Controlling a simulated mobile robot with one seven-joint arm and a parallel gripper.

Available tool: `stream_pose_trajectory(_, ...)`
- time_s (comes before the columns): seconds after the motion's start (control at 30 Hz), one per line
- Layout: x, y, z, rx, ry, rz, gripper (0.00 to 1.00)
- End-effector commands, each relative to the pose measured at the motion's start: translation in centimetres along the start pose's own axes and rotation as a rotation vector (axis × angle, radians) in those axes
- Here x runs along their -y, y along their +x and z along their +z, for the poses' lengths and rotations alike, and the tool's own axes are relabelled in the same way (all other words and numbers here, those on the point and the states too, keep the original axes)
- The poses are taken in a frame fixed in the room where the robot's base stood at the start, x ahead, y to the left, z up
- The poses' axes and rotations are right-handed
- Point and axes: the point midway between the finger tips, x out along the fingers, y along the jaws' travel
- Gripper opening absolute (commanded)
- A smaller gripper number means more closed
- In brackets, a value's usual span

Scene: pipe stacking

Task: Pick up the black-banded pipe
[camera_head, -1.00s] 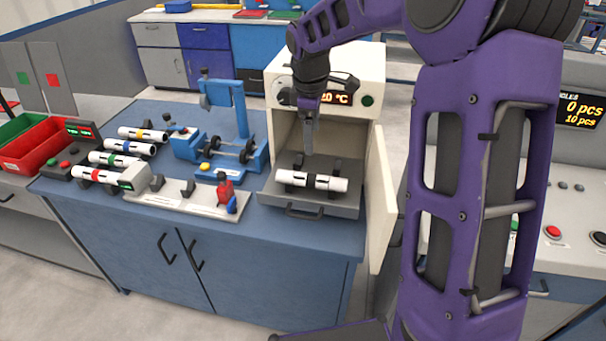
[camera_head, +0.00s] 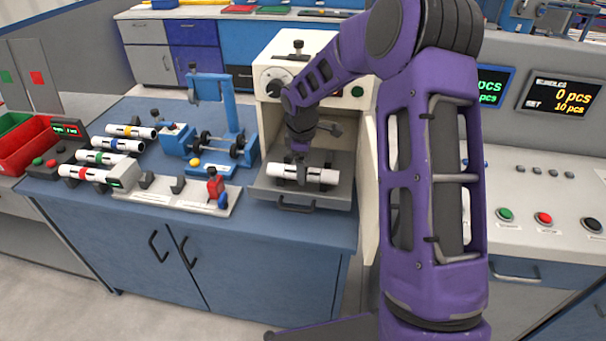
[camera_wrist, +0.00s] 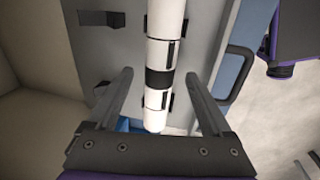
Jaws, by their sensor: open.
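The black-banded pipe (camera_head: 284,171) is white and lies across the pulled-out tray (camera_head: 258,186) of the white oven. My gripper (camera_wrist: 158,76) is open, with one finger on each side of the pipe and a gap to both. In the head view my gripper (camera_head: 300,158) is over the middle of the pipe and hides part of it, including most of the band.
The oven (camera_head: 270,52) stands close around my gripper, its open door (camera_head: 368,195) to the right. Left on the bench are several colour-banded pipes (camera_head: 84,174) on a rack, a blue fixture (camera_head: 228,110) and a red clamp (camera_head: 215,187).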

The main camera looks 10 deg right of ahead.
Motion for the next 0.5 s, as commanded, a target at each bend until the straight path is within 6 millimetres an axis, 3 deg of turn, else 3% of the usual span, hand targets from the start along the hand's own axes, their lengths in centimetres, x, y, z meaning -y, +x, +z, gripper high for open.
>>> stream_pose_trajectory(0.13,0.0,1.7,0.0,0.001,0.001,-0.001,0.84)
stream_pose_trajectory(0.37,-0.1,1.9,0.0,0.0,0.001,0.001,0.84)
stream_pose_trajectory(0.4,-0.1,1.8,0.0,0.0,0.001,0.001,0.82)
stream_pose_trajectory(0.5,0.0,1.8,0.0,0.0,0.001,0.001,0.64)
